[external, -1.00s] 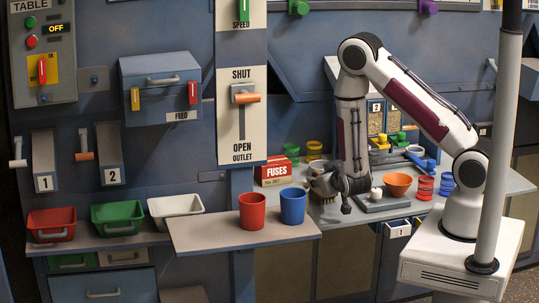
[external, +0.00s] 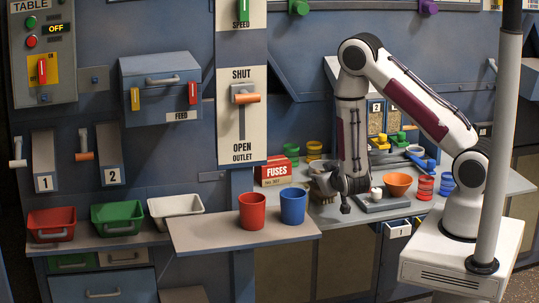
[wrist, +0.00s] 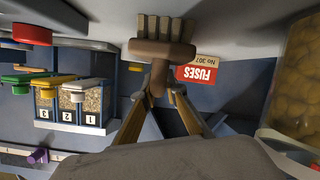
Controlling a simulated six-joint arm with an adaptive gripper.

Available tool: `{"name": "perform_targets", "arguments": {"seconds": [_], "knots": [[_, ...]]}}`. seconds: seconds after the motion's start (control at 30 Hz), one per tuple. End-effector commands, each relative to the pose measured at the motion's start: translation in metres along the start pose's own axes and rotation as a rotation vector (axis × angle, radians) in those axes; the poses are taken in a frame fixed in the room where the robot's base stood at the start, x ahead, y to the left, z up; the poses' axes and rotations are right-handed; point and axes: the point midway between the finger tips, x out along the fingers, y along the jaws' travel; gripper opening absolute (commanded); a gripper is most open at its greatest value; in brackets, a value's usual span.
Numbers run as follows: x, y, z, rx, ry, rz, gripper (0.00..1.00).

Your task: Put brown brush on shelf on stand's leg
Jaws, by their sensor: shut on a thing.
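The brown brush (wrist: 161,49) is in the wrist view, its pale bristles pointing to the top and its handle toward me. My gripper (wrist: 163,94) is shut on the brush's handle, with one finger on each side. In the external view my gripper (external: 342,200) is low over the right worktop, near the red fuse box. The brush is small and partly hidden there, so its outline is unclear. A grey shelf (external: 220,235) juts out in front of a blue upright; I cannot tell whether this upright is the stand's leg.
A red cup (external: 252,211) and a blue cup (external: 293,206) stand on the shelf's right part; its left part is bare. The fuse box (external: 275,172) is behind. An orange bowl (external: 397,185) and small pots are right of my gripper.

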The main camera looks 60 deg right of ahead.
Motion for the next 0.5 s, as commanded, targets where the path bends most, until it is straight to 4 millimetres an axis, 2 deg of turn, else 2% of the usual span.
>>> {"name": "perform_targets", "arguments": {"seconds": [0.27, 0.5], "knots": [[-0.001, 0.000, -0.001, 0.000, -0.001, -0.001, 0.00], [-0.004, 0.003, -0.010, 0.001, 0.000, 0.000, 0.00]]}}
